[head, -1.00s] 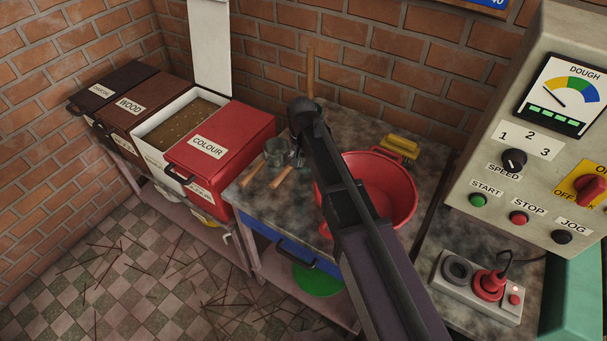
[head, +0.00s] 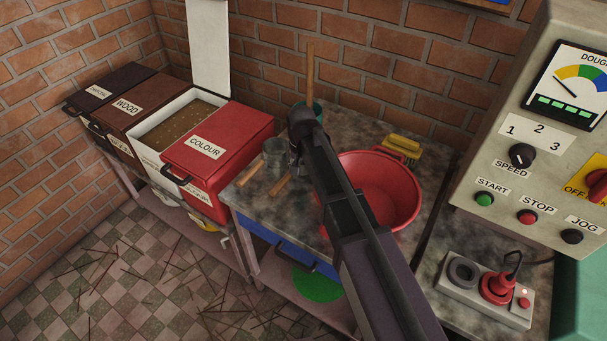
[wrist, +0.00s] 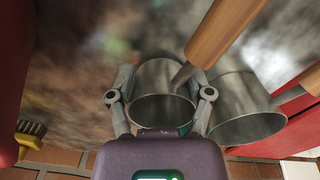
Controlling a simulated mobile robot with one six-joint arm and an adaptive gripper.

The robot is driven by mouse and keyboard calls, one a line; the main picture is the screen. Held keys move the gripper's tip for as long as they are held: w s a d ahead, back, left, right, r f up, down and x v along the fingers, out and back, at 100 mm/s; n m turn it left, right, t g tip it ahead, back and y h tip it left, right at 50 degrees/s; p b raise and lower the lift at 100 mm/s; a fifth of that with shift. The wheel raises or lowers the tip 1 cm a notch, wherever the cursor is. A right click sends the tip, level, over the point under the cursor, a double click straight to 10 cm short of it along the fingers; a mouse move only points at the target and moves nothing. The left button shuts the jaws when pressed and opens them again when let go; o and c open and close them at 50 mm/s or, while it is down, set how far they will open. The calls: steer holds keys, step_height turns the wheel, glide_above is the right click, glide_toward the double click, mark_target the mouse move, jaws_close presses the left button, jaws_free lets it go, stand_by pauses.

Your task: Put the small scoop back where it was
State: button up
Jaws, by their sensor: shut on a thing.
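The small scoop is a metal cup (wrist: 163,108) with a wooden handle (wrist: 225,32). My gripper (wrist: 161,78) has its two fingers on opposite sides of this cup and is shut on it. In the head view my gripper (head: 297,152) is low over the worktop and my arm hides most of the small scoop. A larger metal scoop (wrist: 246,108) stands close beside it in the wrist view, to the right. In the head view this larger scoop (head: 275,154) is left of my gripper. Whether the small scoop touches the worktop, I cannot tell.
A red bowl (head: 385,180) stands right of my arm, with a yellow brush (head: 402,146) behind it. A teal pot (head: 314,108) with a wooden stick is behind my gripper. The red COLOUR bin (head: 225,150) is left. The worktop (head: 345,128) has bare room behind the bowl.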

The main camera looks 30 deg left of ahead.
steer(key=shift+f, duration=0.4)
steer(key=o, duration=1.2)
steer(key=shift+r, duration=0.2)
step_height(320, 180, up, 12)
steer(key=p, duration=1.2)
